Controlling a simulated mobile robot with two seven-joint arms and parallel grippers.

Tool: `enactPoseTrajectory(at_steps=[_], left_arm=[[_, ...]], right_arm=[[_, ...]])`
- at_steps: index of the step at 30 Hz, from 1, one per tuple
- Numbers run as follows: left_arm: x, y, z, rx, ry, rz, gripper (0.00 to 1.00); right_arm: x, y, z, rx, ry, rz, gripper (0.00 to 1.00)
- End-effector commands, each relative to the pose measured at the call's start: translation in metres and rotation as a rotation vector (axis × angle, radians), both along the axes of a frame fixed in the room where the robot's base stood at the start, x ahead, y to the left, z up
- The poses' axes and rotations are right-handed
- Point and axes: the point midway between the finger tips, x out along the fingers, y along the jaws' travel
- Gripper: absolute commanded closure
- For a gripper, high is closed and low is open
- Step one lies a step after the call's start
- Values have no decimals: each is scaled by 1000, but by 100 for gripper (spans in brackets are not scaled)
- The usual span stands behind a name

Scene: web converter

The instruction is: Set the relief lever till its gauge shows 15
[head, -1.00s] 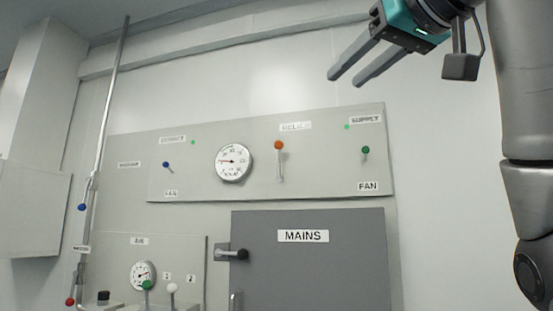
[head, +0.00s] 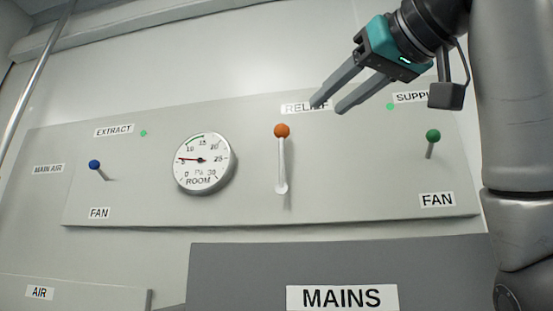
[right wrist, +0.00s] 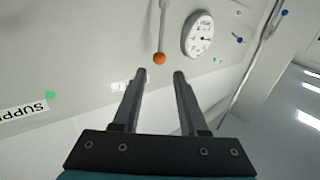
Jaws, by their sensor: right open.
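The relief lever (head: 282,165) has an orange ball knob at its top and stands upright on the wall panel, pivoting at its lower end. Its RELIEF label (head: 305,107) is partly covered by my fingers. The round white ROOM gauge (head: 203,172) is left of the lever; its needle points left, near 5. My right gripper (head: 328,106) is open and empty, above and right of the orange knob. In the right wrist view the orange knob (right wrist: 159,58) lies beyond and between the open fingertips, apart from them. My left gripper is not in view.
A blue-knobbed fan lever (head: 94,165) is at the left and a green-knobbed fan lever (head: 433,137) at the right of the same panel. A grey MAINS door (head: 240,275) is below. The wall between knob and gripper is clear.

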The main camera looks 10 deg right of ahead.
Motion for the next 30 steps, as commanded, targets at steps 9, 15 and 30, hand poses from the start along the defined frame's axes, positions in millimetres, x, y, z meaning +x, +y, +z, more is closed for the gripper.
enactPoseTrajectory(at_steps=[9, 15, 30], left_arm=[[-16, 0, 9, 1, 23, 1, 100], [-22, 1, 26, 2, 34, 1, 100], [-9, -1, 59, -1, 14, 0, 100]], right_arm=[[24, 7, 1, -1, 4, -1, 57], [65, 19, 2, 0, 6, 0, 57], [142, 41, 1, 0, 1, 0, 57]])
